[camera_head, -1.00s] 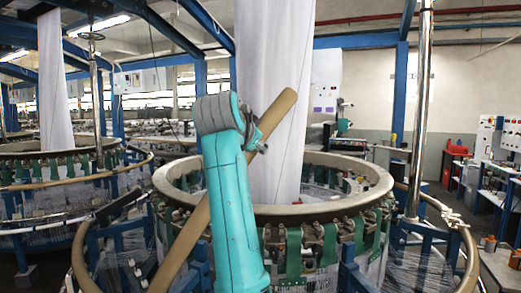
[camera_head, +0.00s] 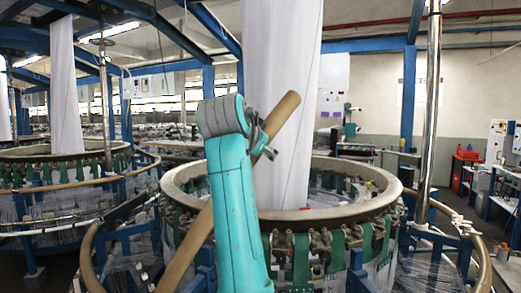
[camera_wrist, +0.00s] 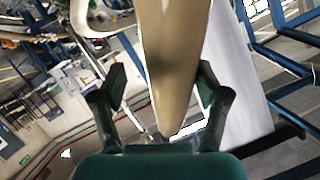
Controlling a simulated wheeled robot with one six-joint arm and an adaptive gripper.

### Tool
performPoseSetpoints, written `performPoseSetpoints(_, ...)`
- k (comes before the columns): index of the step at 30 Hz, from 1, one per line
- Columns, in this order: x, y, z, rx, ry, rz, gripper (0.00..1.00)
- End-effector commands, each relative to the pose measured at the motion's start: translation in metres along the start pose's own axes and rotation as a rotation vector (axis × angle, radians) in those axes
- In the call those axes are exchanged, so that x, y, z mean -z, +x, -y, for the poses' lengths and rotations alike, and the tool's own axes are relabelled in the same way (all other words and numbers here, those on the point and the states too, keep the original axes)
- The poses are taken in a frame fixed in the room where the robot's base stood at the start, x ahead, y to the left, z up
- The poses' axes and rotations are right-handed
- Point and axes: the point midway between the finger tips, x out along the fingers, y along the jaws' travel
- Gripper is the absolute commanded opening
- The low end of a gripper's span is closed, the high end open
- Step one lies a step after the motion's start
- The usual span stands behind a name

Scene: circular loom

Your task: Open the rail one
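A straight-looking tan rail (camera_head: 188,248), which I take to be rail one, stands tilted up and to the right in front of the loom (camera_head: 385,198). Its lower end runs out of the picture at the bottom. My arm crosses in front of its middle. My gripper (camera_head: 266,143) is beside the upper part of the rail, partly hidden by my wrist. In the wrist view the rail (camera_wrist: 172,50) lies between the two fingers of my gripper (camera_wrist: 160,82). The fingers are apart; a gap shows on the left, and the right finger is close to the rail or touching it.
White fabric (camera_head: 280,70) rises from the loom's middle. Another curved tan rail (camera_head: 470,235) runs round the loom's right side, near a steel pole (camera_head: 434,110). A second loom (camera_head: 60,170) stands at the left. Workbenches with a red box (camera_head: 467,155) are at the right.

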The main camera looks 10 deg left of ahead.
Motion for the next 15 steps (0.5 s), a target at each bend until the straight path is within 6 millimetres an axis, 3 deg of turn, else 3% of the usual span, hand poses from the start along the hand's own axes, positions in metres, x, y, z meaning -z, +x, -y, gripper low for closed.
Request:
performPoseSetpoints(9,-0.001,-0.063,0.001,0.004,0.001,0.001,0.74)
performPoseSetpoints(15,-0.001,-0.092,0.001,0.002,0.001,0.002,0.74)
